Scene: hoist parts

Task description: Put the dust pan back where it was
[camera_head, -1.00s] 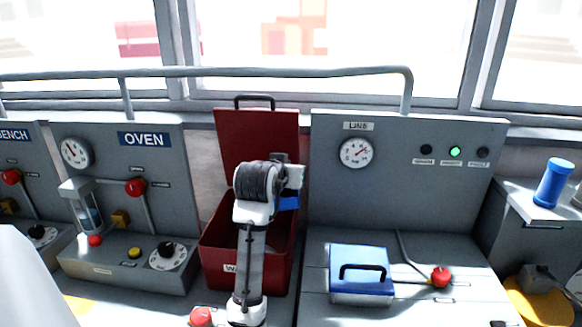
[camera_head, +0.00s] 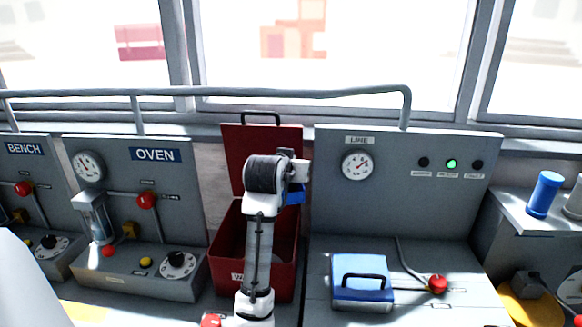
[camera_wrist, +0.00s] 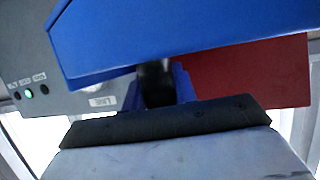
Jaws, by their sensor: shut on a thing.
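The blue dust pan (camera_wrist: 190,35) fills the top of the wrist view, very close to the camera. My gripper (camera_wrist: 157,85) is shut on it at a dark part below the blue body. In the head view only a small blue piece of the pan (camera_head: 296,198) shows beside my gripper (camera_head: 298,176), in front of the open red waste bin. My own arm hides most of the pan and part of the bin there.
The red bin (camera_head: 224,262) stands open with its lid (camera_head: 235,160) raised. Right of it, a blue box with a black handle (camera_head: 350,295) sits on the bench near a red-knobbed lever (camera_head: 437,284). The LINE panel (camera_head: 390,205) rises behind. The OVEN console (camera_head: 130,285) is at left.

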